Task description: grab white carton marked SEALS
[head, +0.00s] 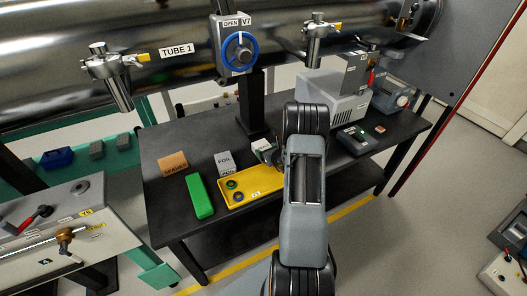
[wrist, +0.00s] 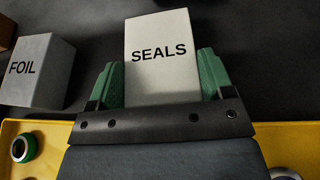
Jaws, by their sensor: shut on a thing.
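The white carton marked SEALS (wrist: 161,58) stands between the green fingers of my gripper (wrist: 160,85) in the wrist view, its label facing the camera. The fingers press on its left and right sides, and my gripper is shut on it. In the head view my gripper (head: 266,150) is over the back right of the yellow panel, largely hidden by my own arm. The carton cannot be made out clearly there. I cannot tell whether the carton is resting on the table or raised.
A grey FOIL box (wrist: 38,72) stands left of the carton. A green block (head: 199,196) and an orange-brown box (head: 173,163) are on the dark table, left. A black post (head: 251,105) and blue valve wheel (head: 240,52) stand behind.

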